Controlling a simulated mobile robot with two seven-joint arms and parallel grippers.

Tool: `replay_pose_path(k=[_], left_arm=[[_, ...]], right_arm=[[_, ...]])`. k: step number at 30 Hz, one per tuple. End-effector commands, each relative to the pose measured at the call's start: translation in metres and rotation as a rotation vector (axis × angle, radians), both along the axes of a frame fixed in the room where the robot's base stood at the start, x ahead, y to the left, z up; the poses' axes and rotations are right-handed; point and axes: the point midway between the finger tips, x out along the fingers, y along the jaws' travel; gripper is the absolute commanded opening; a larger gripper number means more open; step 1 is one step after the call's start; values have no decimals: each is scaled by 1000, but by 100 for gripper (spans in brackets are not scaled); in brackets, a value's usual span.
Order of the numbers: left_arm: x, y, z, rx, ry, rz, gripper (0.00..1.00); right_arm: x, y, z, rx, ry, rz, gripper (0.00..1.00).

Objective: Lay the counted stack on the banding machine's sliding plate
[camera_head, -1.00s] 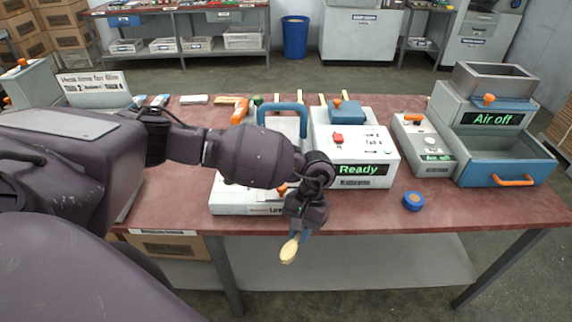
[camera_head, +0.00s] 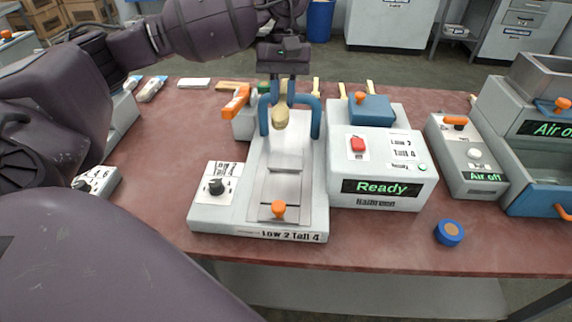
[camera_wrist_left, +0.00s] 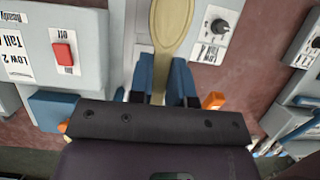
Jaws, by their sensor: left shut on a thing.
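My left gripper (camera_head: 283,92) is shut on a stack of wooden spoons (camera_head: 281,117), bowl end down in the head view; I cannot tell how many spoons it holds. The spoons also show between the blue fingers in the left wrist view (camera_wrist_left: 172,28). They are in front of the blue arch (camera_head: 316,118) of the white banding machine, apparently above its metal sliding plate (camera_head: 283,188). I cannot tell whether they touch it. The plate looks bare, with an orange knob (camera_head: 278,209) at its near end. My right gripper is not in view.
A white box reading "Ready" (camera_head: 383,188) stands right of the machine. A blue tape roll (camera_head: 449,232) lies near the front edge. Several spoons (camera_head: 342,89) lie behind the machines. The tabletop left of the machine (camera_head: 165,160) is mostly clear.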

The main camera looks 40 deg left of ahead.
Motion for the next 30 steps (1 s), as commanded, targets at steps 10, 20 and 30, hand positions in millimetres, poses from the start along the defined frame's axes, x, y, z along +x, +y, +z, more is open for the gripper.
replay_pose_path(k=[10,20,30], left_arm=[[-1,0,-77,0,7,0,0],[0,0,-129,0,2,0,0],[-1,-1,-156,-1,4,-1,0]], right_arm=[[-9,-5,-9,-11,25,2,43],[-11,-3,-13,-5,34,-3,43],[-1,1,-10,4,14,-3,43]])
